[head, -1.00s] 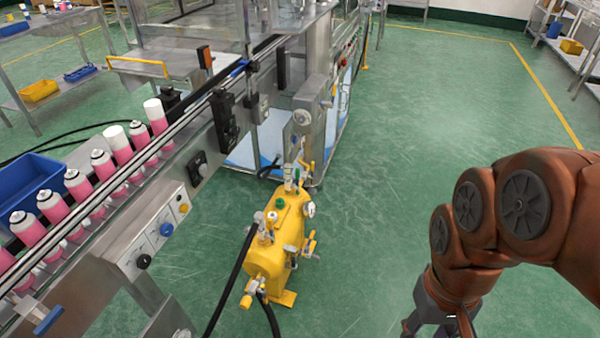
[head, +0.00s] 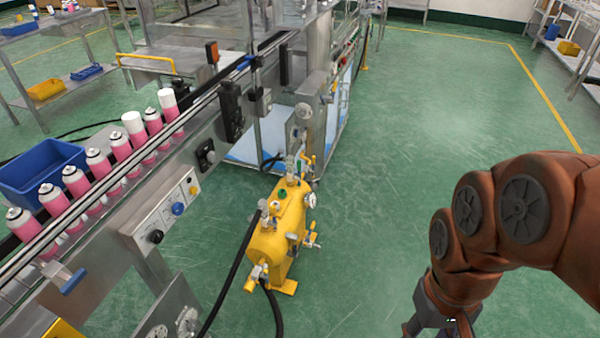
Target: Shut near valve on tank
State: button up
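The yellow tank (head: 275,228) stands on the green floor in the middle of the head view, beside the conveyor line. Several small valves and fittings sit on it. The near valve (head: 257,273) is at the tank's near end, low, beside a black hose; its handle position is too small to tell. A round gauge (head: 311,200) is on its right side. My gripper (head: 440,328) is at the bottom edge, right of the tank and apart from it. It is partly cut off by the frame, so its fingers cannot be judged.
The conveyor (head: 150,165) with several pink cans (head: 77,182) runs along the left. A blue bin (head: 40,178) stands behind it. Black hoses (head: 232,275) run from the tank to the floor. The floor (head: 400,130) right of the tank is clear.

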aim_at(298, 178)
jog(key=z, duration=0.7)
jog(key=i, duration=0.55)
jog(key=u, duration=0.9)
jog(key=i, duration=0.45)
jog(key=u, duration=0.4)
